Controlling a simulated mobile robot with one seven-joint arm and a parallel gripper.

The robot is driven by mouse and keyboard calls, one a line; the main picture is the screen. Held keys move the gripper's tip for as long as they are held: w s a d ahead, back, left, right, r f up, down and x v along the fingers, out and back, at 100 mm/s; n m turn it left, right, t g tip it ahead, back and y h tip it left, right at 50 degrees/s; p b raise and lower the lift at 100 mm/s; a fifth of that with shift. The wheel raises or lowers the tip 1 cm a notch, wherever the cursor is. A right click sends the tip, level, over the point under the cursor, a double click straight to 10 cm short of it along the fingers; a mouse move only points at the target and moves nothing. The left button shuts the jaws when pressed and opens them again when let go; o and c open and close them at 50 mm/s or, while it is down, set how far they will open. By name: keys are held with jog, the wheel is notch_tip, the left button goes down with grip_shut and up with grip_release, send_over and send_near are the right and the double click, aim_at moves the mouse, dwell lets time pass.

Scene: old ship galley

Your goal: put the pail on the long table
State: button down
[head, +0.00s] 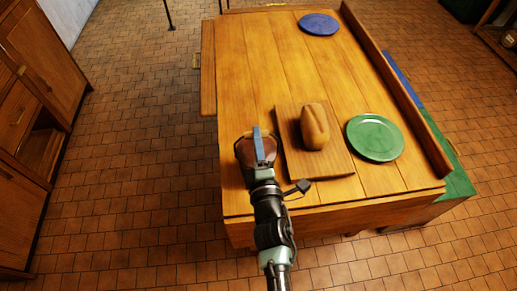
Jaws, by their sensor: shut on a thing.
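The long table (240,60) is a wooden plank table that fills the middle and right of the head view. My gripper (260,150) is over its near left part, seen from behind and above. It is shut on the pail (243,153), a brown, round vessel that is partly hidden under my gripper. The pail is over the tabletop near the left edge, just left of the cutting board. I cannot tell whether its base touches the table.
A cutting board (338,166) with a bread loaf (314,126) lies right of my gripper. A green plate (375,137) is farther right, and a blue plate (319,23) is at the far end. A raised rail (395,80) runs along the right edge. The middle tabletop is clear.

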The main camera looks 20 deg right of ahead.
jog(key=shift+w+f+b, duration=0.1)
jog(key=shift+f+b, duration=0.8)
jog(key=shift+f, duration=0.7)
jog(key=shift+f, duration=0.15)
jog(key=c, duration=0.7)
grip_release()
jog(key=shift+f, duration=0.15)
jog(key=b+v, duration=0.2)
jog(key=v, duration=1)
